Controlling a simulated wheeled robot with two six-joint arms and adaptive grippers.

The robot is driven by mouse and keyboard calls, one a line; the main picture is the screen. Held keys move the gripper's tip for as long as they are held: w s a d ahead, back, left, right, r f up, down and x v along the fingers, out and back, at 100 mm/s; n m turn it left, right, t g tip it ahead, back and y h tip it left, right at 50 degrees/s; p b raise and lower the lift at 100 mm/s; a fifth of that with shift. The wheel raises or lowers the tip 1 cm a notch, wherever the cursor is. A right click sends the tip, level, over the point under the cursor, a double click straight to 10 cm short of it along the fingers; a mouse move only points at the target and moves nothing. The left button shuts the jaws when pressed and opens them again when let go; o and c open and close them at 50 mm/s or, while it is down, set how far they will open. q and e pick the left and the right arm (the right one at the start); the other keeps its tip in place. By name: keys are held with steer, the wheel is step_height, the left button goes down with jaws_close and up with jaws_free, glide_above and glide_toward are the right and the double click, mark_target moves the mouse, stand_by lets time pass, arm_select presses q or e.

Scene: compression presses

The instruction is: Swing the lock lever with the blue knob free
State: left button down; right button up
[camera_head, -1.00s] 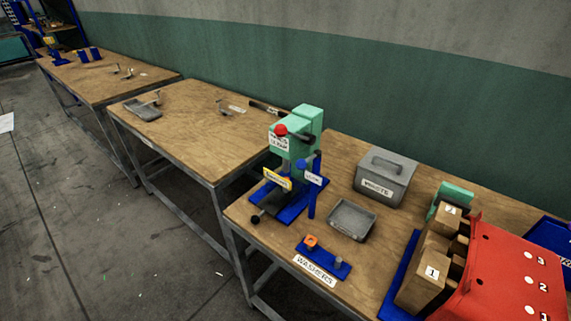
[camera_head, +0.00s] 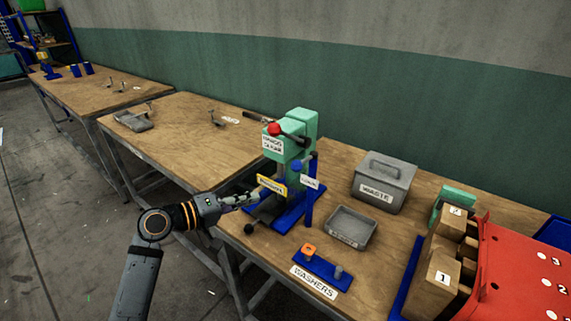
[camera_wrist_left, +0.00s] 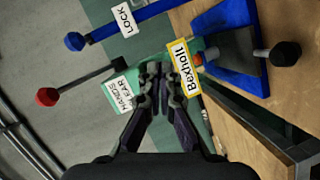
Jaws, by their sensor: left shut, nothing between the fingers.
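In the left wrist view the blue knob (camera_wrist_left: 75,41) is at upper left, with the LOCK tag (camera_wrist_left: 123,18) along the blue bar. My left gripper (camera_head: 257,194) is shut and empty, close to the press front near the yellow-edged label (camera_head: 271,187). In the left wrist view its fingers (camera_wrist_left: 153,70) meet between that label and the HANDS CLEAR sign, apart from the blue knob. My right gripper is not in view.
The press's red-knobbed lever (camera_head: 274,129) is above, and a black knob (camera_head: 249,229) is low in front. A grey tray (camera_head: 349,241), a WASTE box (camera_head: 377,192) and a blue washer holder (camera_head: 322,270) stand to the right. The middle table (camera_head: 185,125) is mostly clear.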

mark_target(303, 162)
arm_select(q)
step_height(303, 162, up, 10)
steer(key=w+n+h, duration=0.1)
steer(key=w+h, duration=0.1)
steer(key=h, duration=0.1)
steer(key=p+x, duration=0.4)
steer(key=x, duration=0.6)
steer(key=shift+t, duration=0.4)
steer(key=s, duration=0.2)
steer(key=s+p, duration=0.1)
steer(key=s, duration=0.1)
steer(key=shift+d+f, duration=0.25)
steer(key=shift+d, duration=0.15)
steer(key=shift+s+d+f+b, duration=0.2)
steer(key=shift+s+f+b, duration=0.15)
steer(key=shift+s, duration=0.25)
